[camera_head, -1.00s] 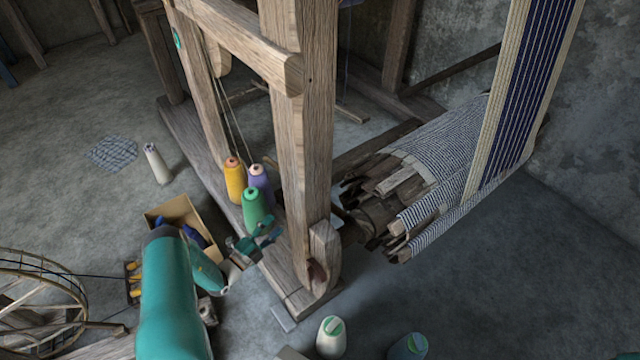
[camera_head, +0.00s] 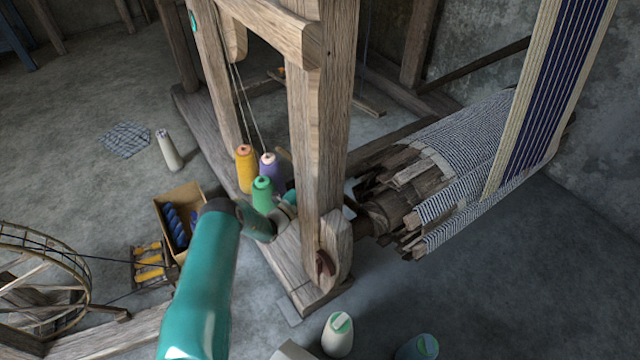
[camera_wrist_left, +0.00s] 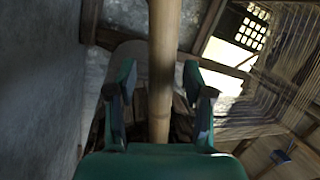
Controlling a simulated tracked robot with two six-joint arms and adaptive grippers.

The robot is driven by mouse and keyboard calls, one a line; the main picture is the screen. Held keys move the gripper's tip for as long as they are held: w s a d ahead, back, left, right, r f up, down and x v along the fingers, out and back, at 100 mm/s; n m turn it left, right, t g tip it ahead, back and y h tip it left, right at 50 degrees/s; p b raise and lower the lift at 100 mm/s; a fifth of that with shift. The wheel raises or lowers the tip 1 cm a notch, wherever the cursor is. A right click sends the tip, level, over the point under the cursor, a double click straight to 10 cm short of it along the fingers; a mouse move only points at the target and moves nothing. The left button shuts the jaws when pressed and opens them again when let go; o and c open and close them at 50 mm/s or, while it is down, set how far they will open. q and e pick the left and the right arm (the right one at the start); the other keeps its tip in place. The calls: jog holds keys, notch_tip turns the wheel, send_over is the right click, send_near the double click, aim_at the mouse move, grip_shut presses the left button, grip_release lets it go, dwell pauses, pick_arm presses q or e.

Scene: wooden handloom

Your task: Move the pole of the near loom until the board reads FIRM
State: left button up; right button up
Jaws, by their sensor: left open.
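In the left wrist view a pale bamboo-like pole (camera_wrist_left: 161,60) runs upright down the middle of the picture. My left gripper (camera_wrist_left: 157,85) is open, with one finger on each side of the pole and gaps showing beside it. In the head view my left arm reaches to the near loom's thick front post (camera_head: 318,130), and its hand is mostly hidden behind that post and the thread cones. I cannot pick out the pole in the head view. No board with writing shows in either view. My right gripper is not in view.
Yellow (camera_head: 245,168), green (camera_head: 263,195) and purple cones stand by the post. A striped cloth roll (camera_head: 470,150) lies right of it. A cardboard box (camera_head: 166,205) and spinning wheel (camera_head: 40,275) are at left. Two cones (camera_head: 338,335) stand in front. The floor at right is clear.

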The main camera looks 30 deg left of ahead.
pick_arm(q)
jog(key=shift+w+r, duration=0.1)
jog(key=shift+w, duration=0.4)
jog(key=shift+d, duration=0.1)
grip_shut()
